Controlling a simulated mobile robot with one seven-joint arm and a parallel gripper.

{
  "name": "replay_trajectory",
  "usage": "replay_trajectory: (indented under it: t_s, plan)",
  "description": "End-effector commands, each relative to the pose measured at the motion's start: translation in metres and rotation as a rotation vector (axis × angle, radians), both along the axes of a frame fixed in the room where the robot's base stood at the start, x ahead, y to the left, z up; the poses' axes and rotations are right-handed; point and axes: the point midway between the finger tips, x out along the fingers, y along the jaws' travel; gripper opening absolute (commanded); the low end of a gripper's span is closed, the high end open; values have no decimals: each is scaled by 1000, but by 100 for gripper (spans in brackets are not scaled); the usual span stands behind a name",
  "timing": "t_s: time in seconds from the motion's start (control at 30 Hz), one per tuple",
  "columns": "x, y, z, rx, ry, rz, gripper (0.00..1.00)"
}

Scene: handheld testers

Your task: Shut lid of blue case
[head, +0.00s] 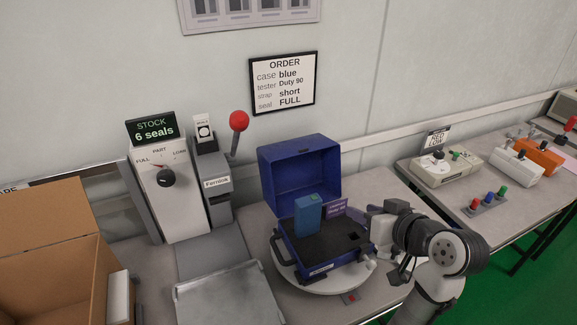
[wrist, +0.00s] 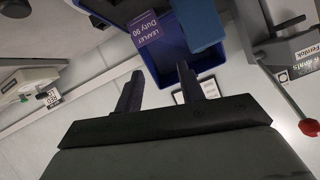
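The blue case (head: 324,266) stands open on a round pale turntable (head: 318,287). Its lid (head: 300,178) is upright at the back, with the hollow side facing forward. Inside, a lighter blue tester (head: 308,215) stands up from dark foam, with a purple leaflet marked Duty 90 (head: 336,208) beside it. My gripper (head: 364,213) is at the case's right side, pointing left. In the wrist view my gripper (wrist: 170,90) has its fingers apart with nothing held. Beyond them show the leaflet (wrist: 148,30), the tester (wrist: 203,24) and blue case parts (wrist: 175,72).
A seal press with a red-knobbed lever (head: 238,121) and a dial unit (head: 168,195) stand left of the case. A metal tray (head: 230,300) and a cardboard box (head: 50,225) are at left. A second table at right holds a grey tester (head: 446,168) and others.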

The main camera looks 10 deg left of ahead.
Motion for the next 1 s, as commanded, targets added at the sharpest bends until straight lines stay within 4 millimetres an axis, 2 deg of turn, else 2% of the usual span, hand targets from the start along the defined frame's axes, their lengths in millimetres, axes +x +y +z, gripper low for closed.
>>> replay_trajectory:
  t_s: [0.03, 0.1, 0.3, 0.5, 0.63, 0.83, 1.0]
  plan:
    - [6, 9, 9, 90, 54, -15, 32]
    - [14, 22, 18, 233, 149, -42, 25]
    - [34, 59, 39, 625, 470, -115, 25]
    - [46, 85, 54, 885, 744, -162, 25]
    - [50, 93, 58, 968, 843, -181, 25]
    - [55, 103, 58, 1000, 888, -188, 25]
    - [67, 126, 53, 998, 888, -186, 25]
